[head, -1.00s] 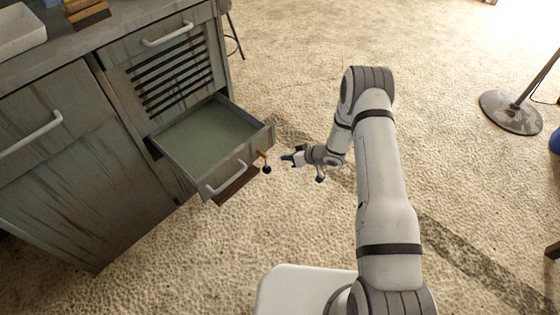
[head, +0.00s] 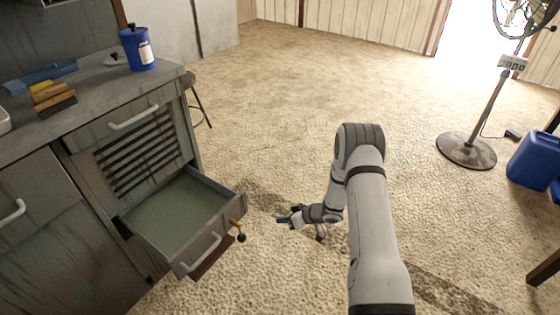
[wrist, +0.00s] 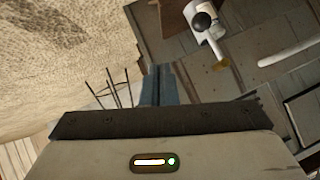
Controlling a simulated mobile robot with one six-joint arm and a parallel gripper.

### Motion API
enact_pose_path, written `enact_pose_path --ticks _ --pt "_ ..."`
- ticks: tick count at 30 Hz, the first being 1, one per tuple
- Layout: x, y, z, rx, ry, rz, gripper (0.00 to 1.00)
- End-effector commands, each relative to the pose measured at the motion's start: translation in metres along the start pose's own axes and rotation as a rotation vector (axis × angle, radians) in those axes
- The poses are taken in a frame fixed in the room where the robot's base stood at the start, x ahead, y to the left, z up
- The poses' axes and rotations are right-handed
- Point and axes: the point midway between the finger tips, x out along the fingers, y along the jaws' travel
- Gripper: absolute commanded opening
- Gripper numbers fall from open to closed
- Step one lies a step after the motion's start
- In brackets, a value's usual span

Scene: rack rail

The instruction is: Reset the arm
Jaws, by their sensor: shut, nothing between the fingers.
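My gripper (head: 284,220) is at the end of my bent arm, over the carpet to the right of the open drawer (head: 182,212). It is empty, its fingers (wrist: 160,85) together in the wrist view. The drawer is pulled out of the grey cabinet and looks empty inside. A small brass fitting with a black ball (head: 240,237) sticks out at the drawer's front right corner, apart from my gripper. In the wrist view a black ball (wrist: 204,21) on a pale piece shows beyond the fingers.
The grey cabinet (head: 75,235) stands at left, with wooden blocks (head: 52,100) and a blue canister (head: 138,48) on top. A stool (head: 196,95) is behind it. A fan stand (head: 466,151) and a blue jerrycan (head: 533,158) stand at right. The carpet between is clear.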

Motion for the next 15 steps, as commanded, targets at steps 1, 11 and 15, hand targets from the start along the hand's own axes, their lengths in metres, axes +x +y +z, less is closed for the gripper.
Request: enact_pose_path --ticks 1,11,15 --pt "0.0 0.0 0.0 0.0 0.0 0.0 0.0" --pt "-0.058 0.014 -0.076 -0.043 -0.02 0.209 0.0" --pt "-0.121 0.018 -0.135 -0.053 -0.053 0.406 0.0"
